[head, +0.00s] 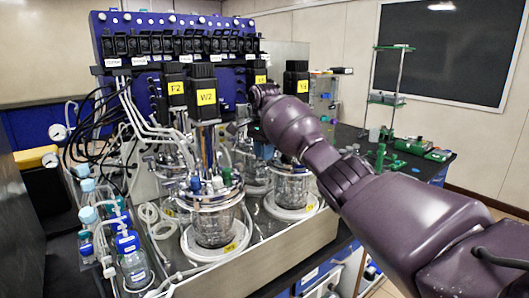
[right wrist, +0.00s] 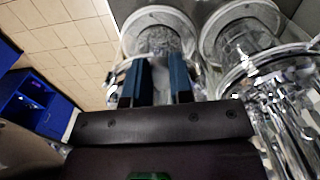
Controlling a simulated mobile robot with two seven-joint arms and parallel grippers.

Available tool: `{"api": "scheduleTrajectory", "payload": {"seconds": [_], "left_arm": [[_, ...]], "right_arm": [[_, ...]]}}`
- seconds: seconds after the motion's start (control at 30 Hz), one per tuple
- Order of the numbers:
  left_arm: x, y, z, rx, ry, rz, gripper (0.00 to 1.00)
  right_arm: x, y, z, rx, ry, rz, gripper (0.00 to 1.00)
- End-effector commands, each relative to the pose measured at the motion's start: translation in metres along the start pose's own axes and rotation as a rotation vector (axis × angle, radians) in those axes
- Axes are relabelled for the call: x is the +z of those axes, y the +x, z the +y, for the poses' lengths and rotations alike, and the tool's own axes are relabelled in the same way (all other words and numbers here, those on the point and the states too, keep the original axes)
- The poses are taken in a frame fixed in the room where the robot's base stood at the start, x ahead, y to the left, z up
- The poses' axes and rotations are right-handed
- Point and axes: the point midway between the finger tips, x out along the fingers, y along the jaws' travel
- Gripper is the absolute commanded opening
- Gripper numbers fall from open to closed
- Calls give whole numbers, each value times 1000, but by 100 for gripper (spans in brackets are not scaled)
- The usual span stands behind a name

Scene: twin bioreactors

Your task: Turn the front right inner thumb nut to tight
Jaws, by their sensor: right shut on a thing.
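My right arm comes in from the right, and its gripper (head: 263,148) reaches in at the lid height of the right glass vessel (head: 291,187), partly hidden by my arm. In the right wrist view the gripper (right wrist: 160,62) has its two blue fingers close together with a small pale piece (right wrist: 159,88) between them. It is shut on this piece, which looks like a thumb nut, though its shape and turn are mostly hidden. Glass vessel rims (right wrist: 158,17) show just beyond the fingertips. My left gripper is not in view.
A glass vessel (head: 214,222) under a black motor labelled W2 stands front centre, on a tray (head: 262,262). Tubing and blue-capped bottles (head: 133,265) crowd the left. A blue rack (head: 150,35) stands behind. Green parts (head: 410,146) lie on the bench at right.

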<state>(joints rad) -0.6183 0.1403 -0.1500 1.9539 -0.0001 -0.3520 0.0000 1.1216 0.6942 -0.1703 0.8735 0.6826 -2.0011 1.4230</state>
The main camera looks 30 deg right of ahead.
Motion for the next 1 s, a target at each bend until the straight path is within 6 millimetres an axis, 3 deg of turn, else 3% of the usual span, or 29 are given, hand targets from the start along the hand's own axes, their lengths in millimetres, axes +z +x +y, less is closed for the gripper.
{"api": "scheduleTrajectory", "payload": {"seconds": [0.5,1.0], "left_arm": [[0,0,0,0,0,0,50],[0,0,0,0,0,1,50]], "right_arm": [[-1,-2,-4,-3,369,1,0],[-1,-2,-5,-4,456,1,1]]}}
